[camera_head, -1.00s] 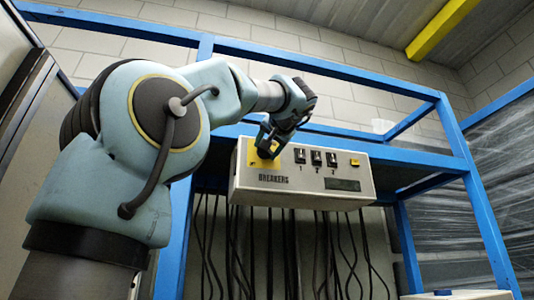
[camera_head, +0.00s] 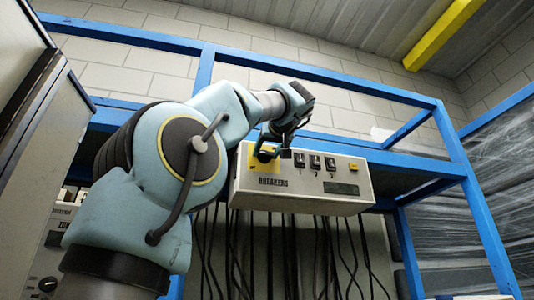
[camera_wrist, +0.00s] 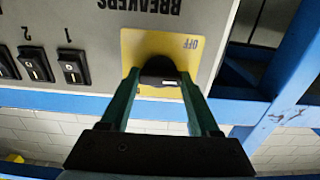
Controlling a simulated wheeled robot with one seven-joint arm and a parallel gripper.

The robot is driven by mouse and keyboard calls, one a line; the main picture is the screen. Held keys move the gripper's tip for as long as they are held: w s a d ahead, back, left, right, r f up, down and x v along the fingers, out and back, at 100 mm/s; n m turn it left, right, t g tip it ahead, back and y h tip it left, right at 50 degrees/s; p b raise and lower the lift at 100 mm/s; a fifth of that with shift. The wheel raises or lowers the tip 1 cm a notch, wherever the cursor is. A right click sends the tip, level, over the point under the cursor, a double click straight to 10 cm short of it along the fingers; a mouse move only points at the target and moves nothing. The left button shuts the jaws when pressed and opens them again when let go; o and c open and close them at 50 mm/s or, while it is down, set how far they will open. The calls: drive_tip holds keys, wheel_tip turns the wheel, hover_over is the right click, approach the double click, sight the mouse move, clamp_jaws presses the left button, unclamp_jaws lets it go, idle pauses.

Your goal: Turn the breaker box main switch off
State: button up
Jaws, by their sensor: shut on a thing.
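The white breaker box (camera_head: 300,203) is mounted on a blue frame, with "BREAKERS" on its front. At its left end is a yellow plate (camera_head: 254,163), also in the wrist view (camera_wrist: 135,45), where an upside-down "OFF" label shows. The main switch is a round black knob (camera_wrist: 158,68) on this plate, with a white mark on its edge nearest my gripper. My gripper (camera_wrist: 158,80) is shut on the knob, one finger on each side. In the head view my gripper (camera_head: 267,152) partly covers the knob and plate.
Several small black rocker switches (camera_head: 315,161), numbered, sit right of the plate, beside a small yellow button and a dark display (camera_head: 341,188). Black cables hang below the box. Blue frame bars (camera_head: 350,75) run above and behind it. A grey cabinet (camera_head: 45,140) stands at left.

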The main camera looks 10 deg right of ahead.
idle(0.4)
drive_tip(key=o, duration=1.4)
drive_tip(key=shift+c, duration=0.2)
drive_tip(key=shift+s, duration=0.1)
drive_tip(key=s+d, duration=0.1)
drive_tip(key=s, duration=0.9)
drive_tip(key=shift+s+d+b, duration=0.2)
drive_tip(key=shift+s+b, duration=0.1)
drive_tip(key=shift+b, duration=0.15)
drive_tip(key=shift+f, duration=0.1)
